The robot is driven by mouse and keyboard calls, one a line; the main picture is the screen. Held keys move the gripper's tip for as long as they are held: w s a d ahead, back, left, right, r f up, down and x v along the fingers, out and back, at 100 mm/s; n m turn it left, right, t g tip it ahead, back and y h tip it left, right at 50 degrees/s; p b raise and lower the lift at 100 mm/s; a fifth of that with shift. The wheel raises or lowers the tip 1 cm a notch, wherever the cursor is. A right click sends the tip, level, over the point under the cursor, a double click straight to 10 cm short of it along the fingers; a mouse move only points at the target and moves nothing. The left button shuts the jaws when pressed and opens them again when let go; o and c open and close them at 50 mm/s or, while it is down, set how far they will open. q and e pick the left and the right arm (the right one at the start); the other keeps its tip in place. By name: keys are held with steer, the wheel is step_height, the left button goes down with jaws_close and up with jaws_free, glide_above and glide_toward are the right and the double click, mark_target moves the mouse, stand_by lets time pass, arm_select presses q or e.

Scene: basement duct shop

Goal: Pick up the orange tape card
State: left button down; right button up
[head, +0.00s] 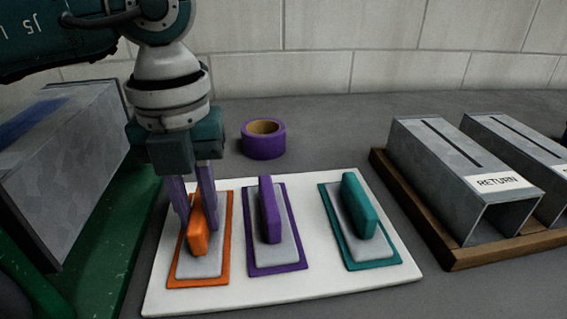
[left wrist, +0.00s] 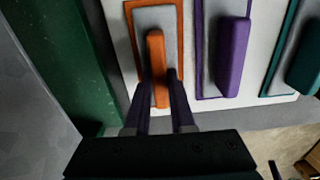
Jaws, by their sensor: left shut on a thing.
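The orange tape card (head: 224,262) lies on a white board (head: 300,286), at the left of a row of cards. It has an orange border, a grey middle and an upright orange handle (head: 197,232). My left gripper (head: 197,215) points down over it, its purple fingers shut on the orange handle. The left wrist view shows the orange card (left wrist: 132,38) and its handle (left wrist: 155,60) between the two fingertips (left wrist: 158,80). The card appears to rest on the board. My right gripper is not in view.
A purple card (head: 270,225) and a teal card (head: 362,225) lie to the right on the board. A purple tape roll (head: 263,146) stands behind. Metal ducts, one labelled RETURN (head: 440,165), sit on a wooden tray (head: 450,262) at right. A grey metal box (head: 70,170) is at left.

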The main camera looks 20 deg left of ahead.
mark_target(197, 209)
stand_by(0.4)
arm_select(q)
step_height(197, 209, up, 20)
steer(key=p, duration=0.2)
steer(key=shift+p, duration=0.35)
steer(key=c, duration=1.3)
jaws_free()
jaws_close()
